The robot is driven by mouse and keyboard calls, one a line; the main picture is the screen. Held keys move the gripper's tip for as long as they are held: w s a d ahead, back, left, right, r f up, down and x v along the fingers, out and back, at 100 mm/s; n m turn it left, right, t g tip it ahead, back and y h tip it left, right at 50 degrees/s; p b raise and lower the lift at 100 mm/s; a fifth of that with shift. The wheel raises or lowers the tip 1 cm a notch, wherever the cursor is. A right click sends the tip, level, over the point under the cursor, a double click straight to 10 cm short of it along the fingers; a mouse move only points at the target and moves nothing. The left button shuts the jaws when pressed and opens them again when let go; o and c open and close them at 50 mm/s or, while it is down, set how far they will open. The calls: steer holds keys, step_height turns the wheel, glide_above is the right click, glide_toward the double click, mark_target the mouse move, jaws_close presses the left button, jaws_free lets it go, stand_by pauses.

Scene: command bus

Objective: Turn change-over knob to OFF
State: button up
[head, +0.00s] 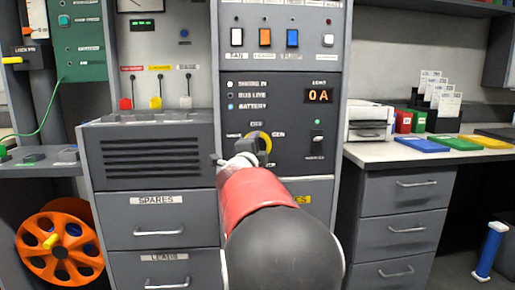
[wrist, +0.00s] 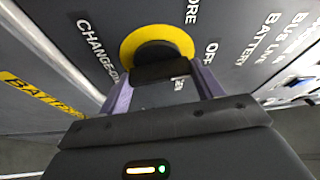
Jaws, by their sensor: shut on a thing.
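The change-over knob (wrist: 160,72) is a dark grip in front of a yellow ring (head: 265,136) on the dark panel. In the wrist view, my gripper (wrist: 163,88) has its two purple fingers on either side of the knob, shut on it. The OFF label (wrist: 211,51) is right of the ring there, and a label ending in "ORE" (wrist: 190,10) is above it. In the head view, my gripper (head: 246,152) covers part of the knob, and GEN (head: 279,134) is printed to its right. I cannot tell which label the knob points to.
Above the knob are indicator lamps (head: 230,95), a "0 A" display (head: 319,96) and a row of coloured rocker switches (head: 265,38). A green-lit switch (head: 318,138) is to the right. A grey louvred box (head: 150,155) juts out to the left.

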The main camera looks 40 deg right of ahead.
steer(key=shift+m+p, duration=0.35)
steer(key=shift+m, duration=0.45)
steer(key=shift+y, duration=0.3)
steer(key=o, duration=1)
steer(key=v, duration=0.8)
steer(key=shift+w, duration=0.1)
